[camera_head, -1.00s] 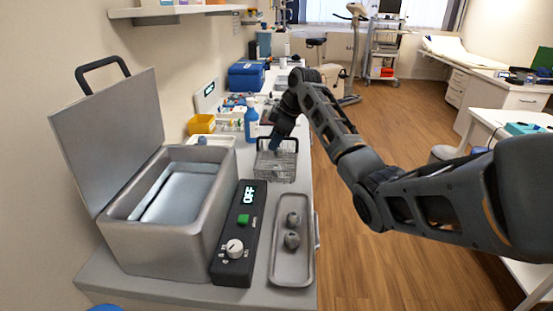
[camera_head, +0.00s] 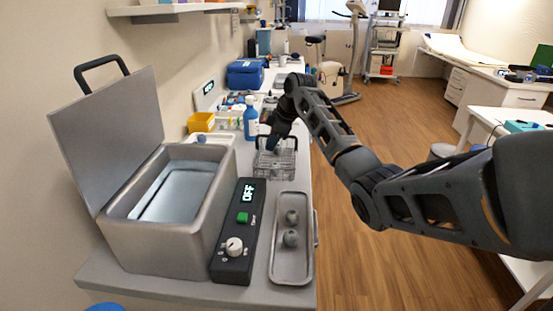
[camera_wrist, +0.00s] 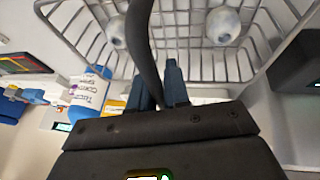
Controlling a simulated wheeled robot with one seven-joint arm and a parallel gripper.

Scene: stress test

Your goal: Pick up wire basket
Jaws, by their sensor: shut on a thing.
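The wire basket (camera_head: 275,166) is on the counter side beyond the metal tray, in the head view. Its wire mesh (camera_wrist: 190,74) fills the upper part of the wrist view, with two roundish pale grey objects (camera_wrist: 224,25) in it. My gripper (camera_head: 272,146) is at the basket's upper part. In the wrist view my gripper's blue-grey fingers (camera_wrist: 160,86) are shut on the dark curved basket handle (camera_wrist: 143,45). I cannot tell whether the basket's bottom is clear of the counter.
An open metal bath (camera_head: 172,210) with a raised lid and a control box (camera_head: 233,262) reading OFF stand in front. A metal tray (camera_head: 292,268) holds two grey lumps.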

